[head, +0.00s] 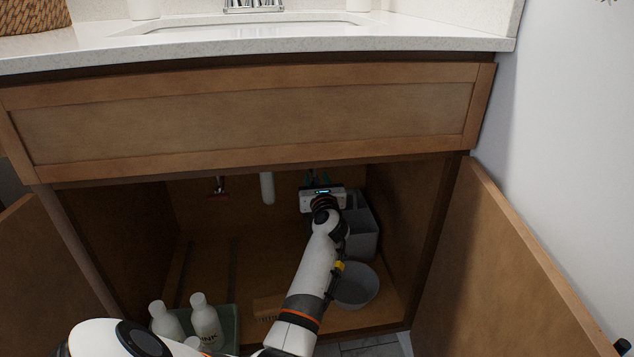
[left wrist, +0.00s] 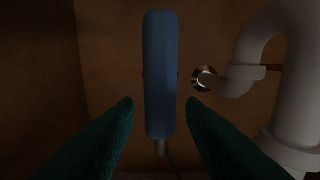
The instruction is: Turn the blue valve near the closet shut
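The blue valve handle (left wrist: 160,75) is a long upright bar on the brown back wall of the cabinet, in the left wrist view. In the head view my left gripper (head: 320,180) is deep inside the open cabinet under the sink and hides the valve. In the left wrist view the two green fingers of my left gripper (left wrist: 159,103) are spread on either side of the handle's lower half. Gaps show on both sides, so neither finger appears to touch it. How far the fingertips reach past the handle is unclear. My right gripper is out of view.
A red valve (head: 218,192) and a white drain pipe (head: 267,188) are left of the gripper. A grey bin (head: 364,235) and round bucket (head: 356,287) stand right of my arm. White bottles (head: 205,322) sit at front left. The right cabinet door (head: 500,270) is open.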

